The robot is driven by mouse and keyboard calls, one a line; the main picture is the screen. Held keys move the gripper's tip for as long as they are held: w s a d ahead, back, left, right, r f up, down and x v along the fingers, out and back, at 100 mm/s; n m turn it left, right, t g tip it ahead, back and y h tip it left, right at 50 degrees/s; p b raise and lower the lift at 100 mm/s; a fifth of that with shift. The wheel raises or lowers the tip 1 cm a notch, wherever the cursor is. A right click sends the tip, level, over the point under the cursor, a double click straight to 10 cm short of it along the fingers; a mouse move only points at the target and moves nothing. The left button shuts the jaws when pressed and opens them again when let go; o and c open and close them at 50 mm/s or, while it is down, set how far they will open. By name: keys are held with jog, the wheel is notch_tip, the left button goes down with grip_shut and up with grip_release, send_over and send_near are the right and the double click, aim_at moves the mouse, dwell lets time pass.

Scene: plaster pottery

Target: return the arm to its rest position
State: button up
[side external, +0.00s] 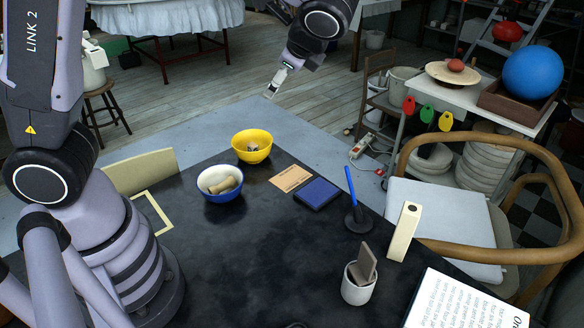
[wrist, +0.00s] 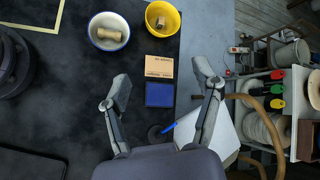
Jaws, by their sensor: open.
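My gripper (wrist: 159,90) is open and empty in the wrist view, its two fingers spread apart high over the dark table. In the side external view, the end of my arm (side external: 276,82) hangs in the air at the top middle, well above and clear of the table. No object is between the fingers.
On the dark table (side external: 240,270) stand a yellow bowl (side external: 262,154) and a blue-rimmed bowl (side external: 209,188), each with something inside. A blue pad (side external: 318,194), a tan card (side external: 290,178), an upright blue pen (side external: 350,184) and a cup (side external: 353,290) are nearby. A chair (side external: 435,215) stands at right.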

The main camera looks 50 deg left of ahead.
jog(key=s+a+r+n+t+h, duration=0.1)
jog(key=s+a+r+n+h, duration=0.1)
jog(key=s+n, duration=0.4)
jog(key=s+a+r+n+t+h, duration=0.2)
jog(key=s+n+h, duration=0.4)
jog(key=s, duration=0.8)
jog(key=shift+a+r+h, duration=0.4)
jog(key=shift+a+r, duration=0.15)
jog(key=shift+r, duration=0.45)
jog(key=shift+s, duration=0.1)
